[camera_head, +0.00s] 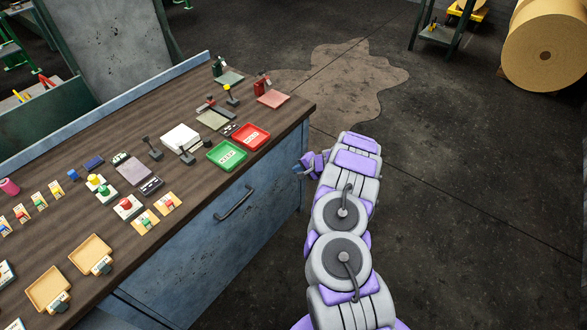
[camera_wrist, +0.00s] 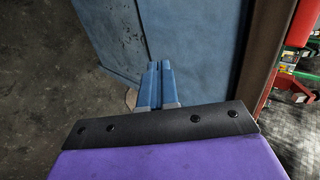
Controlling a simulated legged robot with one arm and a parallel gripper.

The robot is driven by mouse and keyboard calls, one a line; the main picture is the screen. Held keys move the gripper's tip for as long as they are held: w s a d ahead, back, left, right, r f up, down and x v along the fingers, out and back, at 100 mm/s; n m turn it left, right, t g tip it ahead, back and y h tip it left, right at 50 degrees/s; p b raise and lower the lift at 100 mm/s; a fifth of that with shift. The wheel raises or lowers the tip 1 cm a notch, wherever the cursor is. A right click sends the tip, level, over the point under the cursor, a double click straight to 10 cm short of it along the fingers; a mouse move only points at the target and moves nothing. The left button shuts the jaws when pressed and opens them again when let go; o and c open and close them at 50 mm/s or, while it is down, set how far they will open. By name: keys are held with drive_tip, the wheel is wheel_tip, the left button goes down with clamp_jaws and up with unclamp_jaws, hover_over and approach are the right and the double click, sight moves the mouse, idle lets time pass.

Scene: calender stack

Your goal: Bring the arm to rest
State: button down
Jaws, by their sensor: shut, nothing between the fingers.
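My arm, grey and purple, stretches forward over the floor to the right of the workbench in the head view. My gripper (camera_head: 298,170) is near the bench's right end, beside the drawer front and below the top's edge. In the wrist view my gripper (camera_wrist: 158,68) shows as two blue fingers lying side by side, shut, with nothing between them. They point toward the blue side of the bench. In the head view the fingers are small and partly hidden by the arm.
The workbench (camera_head: 185,75) has a wooden top with trays, levers and buttons, and a drawer handle (camera_head: 234,204) sticks out in front. A large paper roll (camera_head: 520,75) and a metal stand (camera_head: 437,36) are at the back right. The floor on the right is clear, with a stain (camera_head: 340,85).

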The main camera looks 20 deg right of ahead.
drive_tip(key=s+a+r+n+g+y, duration=0.2)
drive_tip(key=s+a+r+n, duration=0.15)
drive_tip(key=a+r, duration=0.8)
drive_tip(key=s+a+r+n+g+y, duration=0.2)
drive_tip(key=s+a+r+n+y, duration=0.15)
drive_tip(key=a+r, duration=0.8)
drive_tip(key=s+a+r+n+g+h, duration=0.1)
drive_tip(key=s+a+r+n+g, duration=0.1)
drive_tip(key=s+a+r, duration=0.5)
drive_tip(key=s+d+r+n+g+h, duration=0.2)
drive_tip(key=s+r+h, duration=0.1)
drive_tip(key=s, duration=1.1)
drive_tip(key=s+d+r+n+g+h, duration=0.1)
drive_tip(key=s+d+r+g+h, duration=0.15)
drive_tip(key=s, duration=1.25)
drive_tip(key=s+d+h, duration=0.3)
drive_tip(key=s+d, duration=0.3)
drive_tip(key=s, duration=0.4)
drive_tip(key=shift+s+h, duration=0.3)
drive_tip(key=shift+s, duration=0.05)
drive_tip(key=shift+d+f+t, duration=0.1)
drive_tip(key=shift+t, duration=0.15)
